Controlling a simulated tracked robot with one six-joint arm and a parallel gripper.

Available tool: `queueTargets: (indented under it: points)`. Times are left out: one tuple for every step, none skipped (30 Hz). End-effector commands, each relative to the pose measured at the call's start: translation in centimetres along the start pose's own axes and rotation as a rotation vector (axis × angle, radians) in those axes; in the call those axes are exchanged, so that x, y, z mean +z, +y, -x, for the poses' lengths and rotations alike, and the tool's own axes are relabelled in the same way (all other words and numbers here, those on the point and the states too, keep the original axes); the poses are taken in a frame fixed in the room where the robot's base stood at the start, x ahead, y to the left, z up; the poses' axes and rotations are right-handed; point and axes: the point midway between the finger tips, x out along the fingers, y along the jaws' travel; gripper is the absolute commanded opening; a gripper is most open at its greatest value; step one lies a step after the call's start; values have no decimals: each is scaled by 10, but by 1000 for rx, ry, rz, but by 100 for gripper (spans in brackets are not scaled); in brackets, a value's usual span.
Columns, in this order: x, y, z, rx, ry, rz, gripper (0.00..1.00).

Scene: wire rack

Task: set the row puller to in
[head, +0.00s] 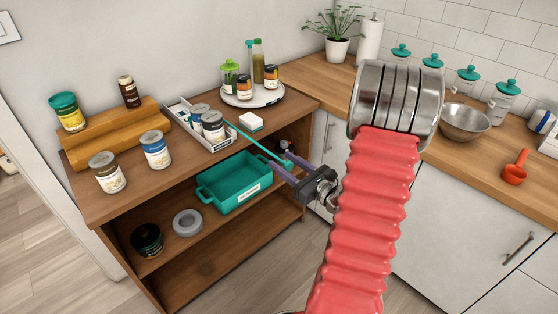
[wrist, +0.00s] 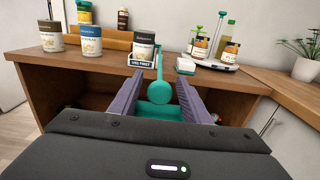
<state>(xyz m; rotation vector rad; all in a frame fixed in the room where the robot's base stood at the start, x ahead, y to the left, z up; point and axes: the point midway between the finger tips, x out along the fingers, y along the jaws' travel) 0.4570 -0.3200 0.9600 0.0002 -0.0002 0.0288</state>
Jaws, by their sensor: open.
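The row puller (head: 258,144) is a thin teal rod. It runs from the white row tray (head: 220,146) of jars on the shelf top, out past the front edge. In the wrist view its round teal knob (wrist: 160,92) shows between the purple fingers of my gripper (wrist: 160,82). My gripper also shows in the head view (head: 283,160), by the knob in front of the shelf. The fingers are open, with gaps visible on both sides of the knob. The rod's far end is hidden behind the jars.
A teal bin (head: 240,189) sits on the shelf below. Loose jars (head: 156,150) stand left of the tray, with a wooden step riser (head: 115,135) behind. A small white box (head: 251,122) and a round turntable (head: 254,97) with bottles are to the right.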

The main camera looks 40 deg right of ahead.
Motion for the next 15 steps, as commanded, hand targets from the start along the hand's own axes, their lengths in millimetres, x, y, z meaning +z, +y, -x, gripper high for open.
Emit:
queueTargets:
  points:
    - [0, 0, -6, 2, 0, 0, 43]
    - [0, 0, -10, 1, 0, 0, 43]
    - [0, 0, -14, 2, 1, 0, 43]
    - [0, 0, -16, 2, 1, 1, 43]
    - [0, 0, -18, 1, 1, 1, 43]
    - [0, 0, -20, 0, 0, 1, 43]
    - [0, 0, -22, 0, 0, 0, 43]
    - [0, 0, -22, 0, 0, 0, 43]
    - [0, 0, -24, 0, 0, 0, 43]
    - [0, 0, -24, 0, 0, 0, 43]
    - [0, 0, -24, 0, 0, 0, 43]
    - [0, 0, -24, 0, 0, 0, 43]
    - [0, 0, -24, 0, 1, 0, 43]
    - [0, 0, -24, -1, 1, 0, 43]
    - [0, 0, -24, -1, 1, 0, 43]
